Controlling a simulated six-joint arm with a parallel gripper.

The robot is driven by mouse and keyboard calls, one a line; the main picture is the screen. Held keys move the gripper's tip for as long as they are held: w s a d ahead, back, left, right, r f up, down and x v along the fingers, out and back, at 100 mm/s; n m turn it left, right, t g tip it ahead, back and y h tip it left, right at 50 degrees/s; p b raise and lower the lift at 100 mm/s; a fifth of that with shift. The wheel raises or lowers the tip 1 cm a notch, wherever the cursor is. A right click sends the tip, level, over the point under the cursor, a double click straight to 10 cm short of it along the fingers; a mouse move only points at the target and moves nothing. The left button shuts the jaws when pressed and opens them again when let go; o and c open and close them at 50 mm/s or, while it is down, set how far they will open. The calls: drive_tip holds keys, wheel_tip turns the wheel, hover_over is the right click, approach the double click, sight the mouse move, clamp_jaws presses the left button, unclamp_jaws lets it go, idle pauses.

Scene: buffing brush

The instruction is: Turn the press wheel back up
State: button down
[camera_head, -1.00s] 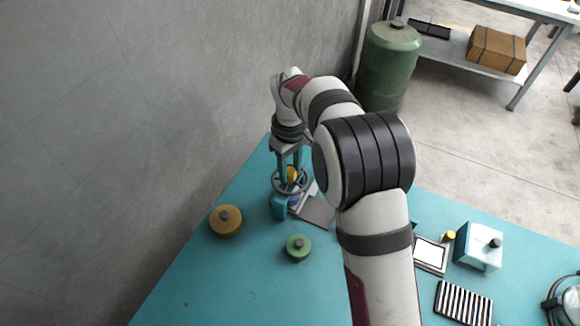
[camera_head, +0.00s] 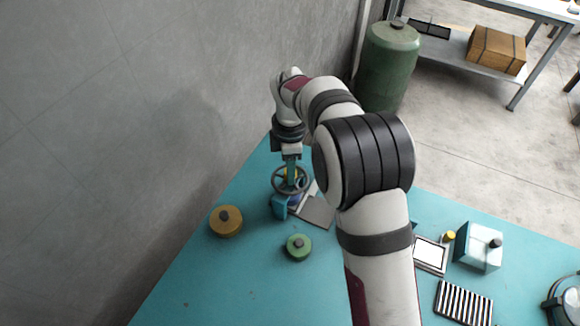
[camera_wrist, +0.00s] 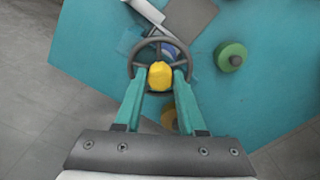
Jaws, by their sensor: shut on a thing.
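The press wheel (camera_head: 304,189) is a dark grey ring with spokes, lying flat over the small blue press (camera_head: 279,207) near the table's far left edge. In the wrist view, the wheel (camera_wrist: 133,58) surrounds a yellow hub (camera_wrist: 160,76). My gripper (camera_head: 291,174) points down at the wheel's middle. Its two teal fingers (camera_wrist: 161,80) are shut on the yellow hub, one on each side. In the head view the fingers are nearly in line and hide most of the hub. Most of the press under the wheel is hidden.
An ochre round pot (camera_head: 226,222) and a green one (camera_head: 298,248) stand nearby, in front of the press. A grey plate (camera_head: 317,212) lies just right of it. A pale box (camera_head: 478,250) and a striped plate (camera_head: 463,304) sit at right. A grey wall borders the left.

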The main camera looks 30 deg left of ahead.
drive_tip(key=shift+n, duration=1.2)
drive_tip(key=c, duration=0.5)
unclamp_jaws()
wheel_tip(320, 180, up, 16)
drive_tip(key=shift+f, duration=0.1)
